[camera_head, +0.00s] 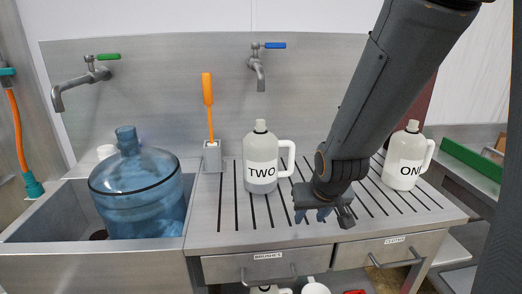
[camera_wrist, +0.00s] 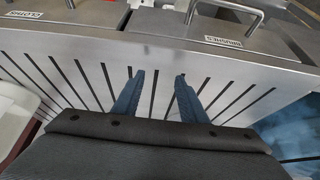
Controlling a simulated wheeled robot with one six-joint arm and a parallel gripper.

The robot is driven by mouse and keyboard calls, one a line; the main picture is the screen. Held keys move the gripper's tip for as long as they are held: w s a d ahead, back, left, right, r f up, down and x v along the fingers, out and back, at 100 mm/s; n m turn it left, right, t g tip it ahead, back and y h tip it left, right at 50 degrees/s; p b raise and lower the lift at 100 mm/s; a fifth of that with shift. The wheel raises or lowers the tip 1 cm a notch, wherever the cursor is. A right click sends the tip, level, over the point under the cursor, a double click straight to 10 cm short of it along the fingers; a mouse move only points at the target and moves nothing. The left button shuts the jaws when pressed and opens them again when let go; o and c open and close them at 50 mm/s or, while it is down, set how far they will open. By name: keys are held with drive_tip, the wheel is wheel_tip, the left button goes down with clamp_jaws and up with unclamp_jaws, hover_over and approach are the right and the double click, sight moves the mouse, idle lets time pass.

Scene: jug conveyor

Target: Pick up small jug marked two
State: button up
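The small jug marked TWO (camera_head: 261,160) is white with a handle on its right side. It stands upright on the slotted steel drainboard (camera_head: 228,222), left of my arm in the head view. My gripper (camera_head: 326,214) is low over the drainboard, to the right of the jug and nearer the front edge, apart from it. In the wrist view my gripper (camera_wrist: 158,95) has its two blue fingers spread with a gap between them and nothing in it. The jug marked TWO does not show clearly in the wrist view.
Another white jug marked ONE (camera_head: 406,158) stands right of my arm. A large blue water bottle (camera_head: 139,185) sits in the sink (camera_head: 92,262) at left. Two taps are on the back wall. Drawers with handles are below the front edge.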

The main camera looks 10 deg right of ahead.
sight(293, 159)
drive_tip(key=w+t, duration=0.1)
drive_tip(key=w, duration=0.3)
drive_tip(key=w+t, duration=0.2)
drive_tip(key=w, duration=0.2)
drive_tip(key=w+t, duration=0.2)
drive_tip(key=w, duration=0.2)
drive_tip(key=w+r+t, duration=0.1)
drive_tip(key=w+t, duration=0.1)
drive_tip(key=w+r+t, duration=0.1)
drive_tip(key=w, duration=0.1)
drive_tip(key=w+r+t, duration=0.1)
drive_tip(key=w+t, duration=0.1)
drive_tip(key=w, duration=0.1)
drive_tip(key=shift+r+t, duration=0.1)
drive_tip(key=shift+t, duration=0.2)
drive_tip(key=shift+w+r+t, duration=0.4)
drive_tip(key=shift+r+t, duration=0.45)
drive_tip(key=shift+t, duration=0.15)
drive_tip(key=w+p, duration=0.3)
drive_tip(key=w, duration=0.4)
drive_tip(key=shift+w+r, duration=0.15)
drive_tip(key=shift+w, duration=0.15)
clamp_jaws()
